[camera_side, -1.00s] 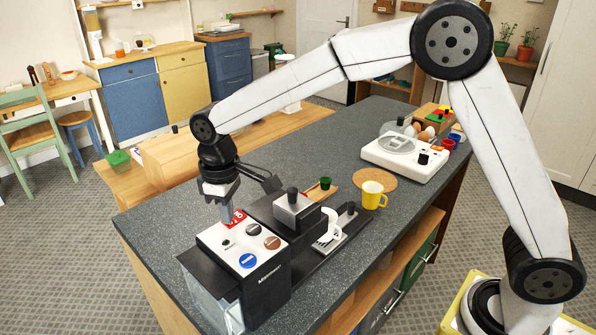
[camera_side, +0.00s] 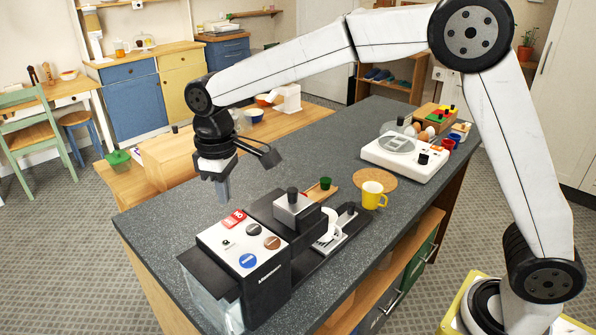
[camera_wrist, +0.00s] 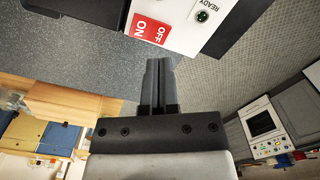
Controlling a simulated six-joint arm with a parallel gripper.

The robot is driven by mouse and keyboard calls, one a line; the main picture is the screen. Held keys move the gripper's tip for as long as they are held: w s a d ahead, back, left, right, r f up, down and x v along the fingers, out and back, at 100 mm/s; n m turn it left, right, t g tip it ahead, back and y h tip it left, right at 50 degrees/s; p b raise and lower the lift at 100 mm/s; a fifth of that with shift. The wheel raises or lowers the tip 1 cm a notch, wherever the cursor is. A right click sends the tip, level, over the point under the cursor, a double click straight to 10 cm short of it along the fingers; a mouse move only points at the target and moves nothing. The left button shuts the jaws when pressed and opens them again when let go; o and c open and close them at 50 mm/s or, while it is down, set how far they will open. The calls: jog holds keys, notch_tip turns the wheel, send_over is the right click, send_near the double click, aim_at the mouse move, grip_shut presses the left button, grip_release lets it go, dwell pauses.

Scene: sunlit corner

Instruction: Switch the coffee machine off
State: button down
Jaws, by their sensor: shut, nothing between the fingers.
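The coffee machine (camera_side: 215,240) is black with a white top panel and stands at the near left end of the dark counter. A red switch (camera_side: 234,219) lies at the back edge of its panel; it also shows in the wrist view as a red ON/OFF rocker (camera_wrist: 151,30). I cannot tell which half is pressed down. The READY lamp (camera_wrist: 203,16) beside it looks dark green with a small highlight. My gripper (camera_side: 223,198) is shut and empty, above and behind the switch, apart from it. Its closed fingertips (camera_wrist: 159,62) sit below the switch in the wrist view.
A brown button (camera_side: 272,243) and a blue button (camera_side: 247,261) are on the same panel. A white cup (camera_side: 329,224) stands at the machine's right side. A yellow mug (camera_side: 373,194) and a white appliance (camera_side: 405,160) stand farther right.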

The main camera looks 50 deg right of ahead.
jog(key=shift+r, duration=1.15)
jog(key=s+d+f+m+g, duration=0.25)
jog(key=s+d, duration=0.25)
jog(key=s, duration=0.4)
jog(key=s+d+f+m+g, duration=0.1)
jog(key=s+d+m, duration=0.3)
jog(key=s, duration=0.5)
jog(key=d+f+t, duration=0.6)
jog(key=d+f, duration=0.2)
jog(key=f, duration=0.1)
jog(key=shift+d+f, duration=0.15)
jog(key=shift+f, duration=0.1)
jog(key=shift+n, duration=0.25)
